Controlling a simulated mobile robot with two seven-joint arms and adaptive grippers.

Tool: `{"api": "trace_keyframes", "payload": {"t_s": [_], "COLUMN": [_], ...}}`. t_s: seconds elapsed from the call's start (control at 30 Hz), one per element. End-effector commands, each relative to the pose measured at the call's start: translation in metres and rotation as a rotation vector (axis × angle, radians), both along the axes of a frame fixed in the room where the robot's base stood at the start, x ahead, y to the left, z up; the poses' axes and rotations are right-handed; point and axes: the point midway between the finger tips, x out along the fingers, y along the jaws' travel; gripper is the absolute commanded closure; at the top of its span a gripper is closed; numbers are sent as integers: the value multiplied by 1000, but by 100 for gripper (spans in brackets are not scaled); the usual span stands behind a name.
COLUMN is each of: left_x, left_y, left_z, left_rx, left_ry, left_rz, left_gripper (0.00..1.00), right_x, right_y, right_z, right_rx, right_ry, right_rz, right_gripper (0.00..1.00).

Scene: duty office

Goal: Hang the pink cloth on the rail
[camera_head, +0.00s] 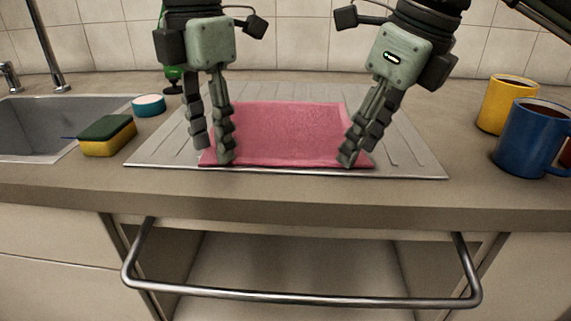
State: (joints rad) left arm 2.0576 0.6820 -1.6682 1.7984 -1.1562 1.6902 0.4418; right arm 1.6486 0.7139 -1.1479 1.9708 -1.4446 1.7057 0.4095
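The pink cloth (288,133) lies flat on the ribbed metal drainboard on the counter. The metal rail (300,297) is a bar with bent ends on the cabinet front below the counter edge, and nothing hangs on it. My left gripper (212,152) points down over the cloth's near left corner, its two fingers apart. My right gripper (361,152) points down, tilted, over the cloth's near right corner, its fingers also apart. Whether the fingertips touch the cloth cannot be told. The fingers hide parts of the cloth's side edges.
A sink (60,128) is at the left, with a yellow-green sponge (107,136) and a blue-and-white round item (148,105) beside it. A yellow mug (507,104) and a blue mug (532,140) stand at the right. The drainboard (415,150) is bare around the cloth.

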Motion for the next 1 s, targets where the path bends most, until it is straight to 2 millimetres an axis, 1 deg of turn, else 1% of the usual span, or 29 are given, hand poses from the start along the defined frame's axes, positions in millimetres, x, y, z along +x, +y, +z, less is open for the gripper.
{"api": "trace_keyframes", "payload": {"t_s": [0.2, 0.37, 0.4, 1.0], "left_x": [0, 0, 0, 0], "left_y": [0, 0, 0, 0], "left_z": [-1, -8, -6, -8], "left_rx": [0, 1, 0, 2], "left_ry": [0, 1, 0, 2], "left_rz": [0, 0, 0, 0], "left_gripper": [60, 60, 60, 98], "right_x": [0, 0, 0, 0], "right_y": [0, 0, 0, 0], "right_z": [0, -8, -6, -7], "right_rx": [0, 0, 1, 1], "right_ry": [0, 0, -1, 1], "right_rz": [0, 0, 0, 0], "right_gripper": [60, 60, 60, 98]}}
